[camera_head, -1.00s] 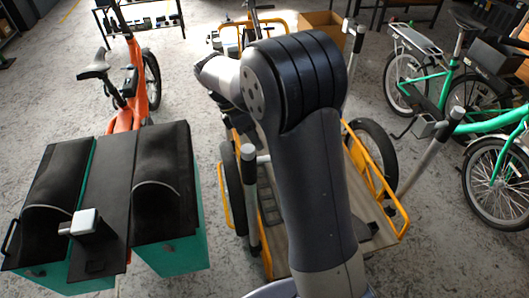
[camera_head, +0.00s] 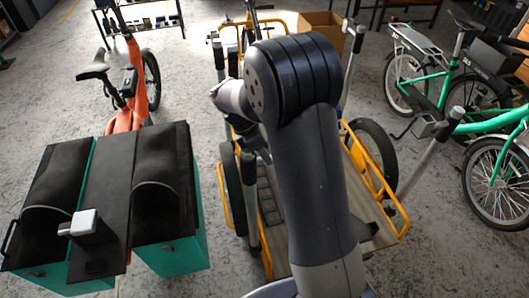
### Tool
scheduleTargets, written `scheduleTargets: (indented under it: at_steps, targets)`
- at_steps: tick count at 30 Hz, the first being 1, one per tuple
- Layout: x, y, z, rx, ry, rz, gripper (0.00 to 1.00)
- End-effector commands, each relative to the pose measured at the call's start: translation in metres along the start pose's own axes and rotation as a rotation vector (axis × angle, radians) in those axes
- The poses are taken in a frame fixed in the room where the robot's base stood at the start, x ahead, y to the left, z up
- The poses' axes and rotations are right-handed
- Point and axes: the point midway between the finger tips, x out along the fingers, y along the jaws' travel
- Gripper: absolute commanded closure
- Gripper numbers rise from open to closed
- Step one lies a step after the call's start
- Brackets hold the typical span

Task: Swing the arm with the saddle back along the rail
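A yellow-railed cargo bike (camera_head: 223,205) stands in the middle, largely behind my arm. Its yellow rail (camera_head: 395,205) also shows to the right of my arm. Grey posts with dark ends rise at its corners, one at the front left (camera_head: 250,205) and one at the right (camera_head: 420,158). No arm bearing a saddle can be made out at the cargo bike. My wrist hangs over the left side of the cargo bike. My gripper (camera_head: 246,136) is mostly hidden, its fingers unclear.
A black-topped box with teal sides (camera_head: 172,240) fills the front left. Green bikes (camera_head: 490,125) stand at the right. A cardboard box (camera_head: 322,25) and a rack (camera_head: 150,20) are at the back. Grey floor is free between the orange bike and the cargo bike.

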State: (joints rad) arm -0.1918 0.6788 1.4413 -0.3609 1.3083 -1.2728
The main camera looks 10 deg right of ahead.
Motion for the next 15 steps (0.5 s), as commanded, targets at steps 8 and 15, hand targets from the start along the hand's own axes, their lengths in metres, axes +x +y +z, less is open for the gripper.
scheduleTargets:
  at_steps: [8, 15]
  targets:
    - [-0.0002, 0.0001, 0.0, 0.0, 0.0, 0.0, 0.98]
    - [-0.0003, 0.0001, 0.0, 0.0, 0.0, 0.0, 1.0]
